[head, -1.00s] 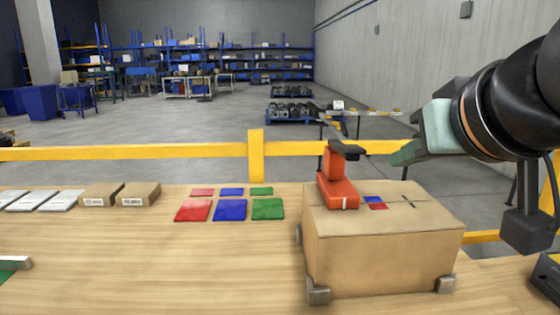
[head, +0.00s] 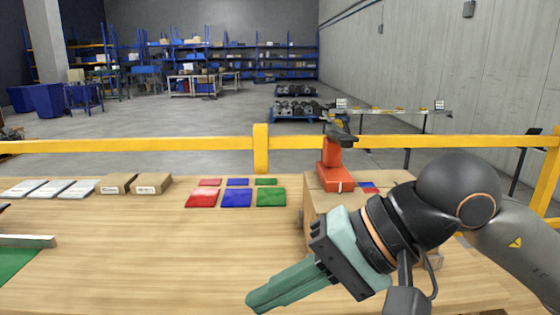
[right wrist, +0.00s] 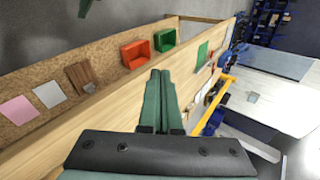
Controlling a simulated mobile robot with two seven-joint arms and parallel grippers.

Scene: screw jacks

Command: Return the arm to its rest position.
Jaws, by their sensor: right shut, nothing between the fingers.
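My right gripper (head: 255,299) reaches in from the right in the head view, low over the wooden table and in front of the cardboard box. Its teal fingers are together and empty. In the right wrist view the same fingers (right wrist: 160,78) lie side by side with nothing between them. My right arm hides much of the box (head: 318,208). A red screw jack (head: 336,170) with a dark top stands upright on the box, apart from my gripper. A teal piece like a gripper finger (right wrist: 85,8) shows at the top edge of the right wrist view; it may be my left gripper.
Red, blue and green mats (head: 237,197) lie mid-table (head: 130,250). Small cartons (head: 151,184) and pale flat packs lie at left. A metal bar (head: 25,241) lies by a green mat. A yellow rail (head: 180,145) runs behind. Red (right wrist: 135,52) and green bins show in the wrist view.

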